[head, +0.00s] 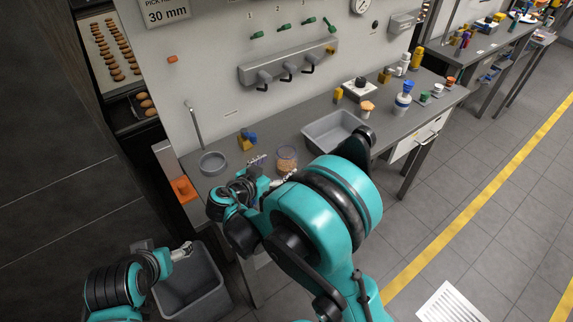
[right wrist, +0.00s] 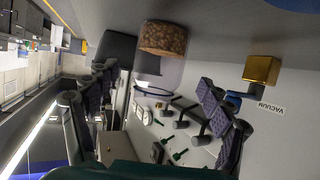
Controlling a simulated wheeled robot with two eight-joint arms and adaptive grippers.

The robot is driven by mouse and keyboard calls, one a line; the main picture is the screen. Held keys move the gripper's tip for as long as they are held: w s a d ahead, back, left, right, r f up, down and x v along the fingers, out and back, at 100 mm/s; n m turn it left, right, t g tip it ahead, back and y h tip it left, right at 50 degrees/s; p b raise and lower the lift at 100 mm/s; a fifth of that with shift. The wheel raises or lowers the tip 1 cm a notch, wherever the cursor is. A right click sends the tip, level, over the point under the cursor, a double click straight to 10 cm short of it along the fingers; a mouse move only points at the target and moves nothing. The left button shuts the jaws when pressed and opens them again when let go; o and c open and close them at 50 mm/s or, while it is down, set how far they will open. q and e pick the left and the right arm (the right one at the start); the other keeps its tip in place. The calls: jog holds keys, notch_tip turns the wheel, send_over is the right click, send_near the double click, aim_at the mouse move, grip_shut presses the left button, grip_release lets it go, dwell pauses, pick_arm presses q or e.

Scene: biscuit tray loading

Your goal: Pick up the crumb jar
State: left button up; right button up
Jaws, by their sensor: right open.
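The crumb jar (head: 287,160) is clear, with brown crumbs low inside, and stands upright on the grey bench. In the right wrist view, which is upside down, the jar (right wrist: 163,40) shows between and beyond the two dark ribbed fingers. My right gripper (head: 273,172) is open and empty, on the near side of the jar. The wrist view shows its fingers apart (right wrist: 155,85); I cannot tell how far it is from the jar. My left gripper (head: 182,251) is low at the left, over the grey bin, away from the jar. Its jaws are too small to read.
A round grey dish (head: 212,168) and a yellow-and-blue block (head: 246,140) stand left of the jar. A grey tray (head: 310,133) lies to its right. A grey bin (head: 208,300) stands below the bench's left end. The wall rises behind the bench.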

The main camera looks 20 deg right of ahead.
aim_at(281, 166)
jog(key=b+x, duration=0.1)
jog(key=x, duration=0.1)
jog(key=b+x, duration=0.1)
jog(key=x, duration=0.2)
jog(key=shift+s+f, duration=0.1)
jog(key=shift+f, duration=0.15)
jog(key=shift+w+d+f, duration=0.1)
jog(key=shift+w+d, duration=0.25)
jog(key=shift+w, duration=0.05)
jog(key=c, duration=1.3)
